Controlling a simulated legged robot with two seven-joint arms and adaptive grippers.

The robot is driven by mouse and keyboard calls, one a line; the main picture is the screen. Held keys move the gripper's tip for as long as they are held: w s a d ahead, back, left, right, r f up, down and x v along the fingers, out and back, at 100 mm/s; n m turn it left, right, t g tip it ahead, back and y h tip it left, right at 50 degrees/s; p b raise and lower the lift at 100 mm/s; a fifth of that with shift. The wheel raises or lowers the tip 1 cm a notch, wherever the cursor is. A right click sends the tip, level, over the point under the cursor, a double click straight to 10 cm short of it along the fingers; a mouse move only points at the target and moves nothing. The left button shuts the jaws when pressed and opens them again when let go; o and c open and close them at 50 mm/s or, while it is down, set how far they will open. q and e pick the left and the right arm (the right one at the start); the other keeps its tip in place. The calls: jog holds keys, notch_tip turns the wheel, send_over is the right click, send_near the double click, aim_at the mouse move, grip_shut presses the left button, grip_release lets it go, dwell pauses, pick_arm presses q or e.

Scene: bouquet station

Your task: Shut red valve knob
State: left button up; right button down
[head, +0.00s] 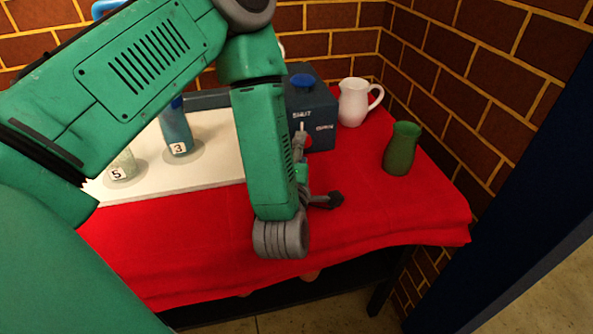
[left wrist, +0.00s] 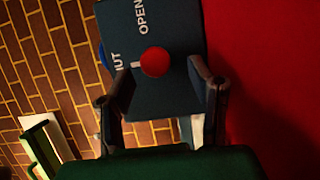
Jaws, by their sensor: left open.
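The red valve knob (head: 307,142) is on the front of a dark blue box (head: 322,108) marked SHUT and OPEN. It also shows in the left wrist view (left wrist: 155,62). A pale stub runs from the knob toward the word SHUT. My left gripper (head: 316,186) is in front of the box, below the knob, partly hidden by my forearm. In the left wrist view its open fingers (left wrist: 160,74) appear on either side of the knob, with nothing held. I cannot tell whether a finger touches it. My right gripper is not in view.
A white pitcher (head: 354,102) and a green vase (head: 401,149) stand right of the box. A white board (head: 205,177) at left bears bottles numbered 3 (head: 176,130) and 5 (head: 121,166). The red cloth (head: 400,210) is clear at front right. Brick walls stand behind.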

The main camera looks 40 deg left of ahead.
pick_arm(q)
jog(key=v, duration=0.8)
jog(key=shift+d, duration=0.15)
jog(key=shift+s+d, duration=0.25)
jog(key=shift+s, duration=0.4)
jog(key=shift+f, duration=0.1)
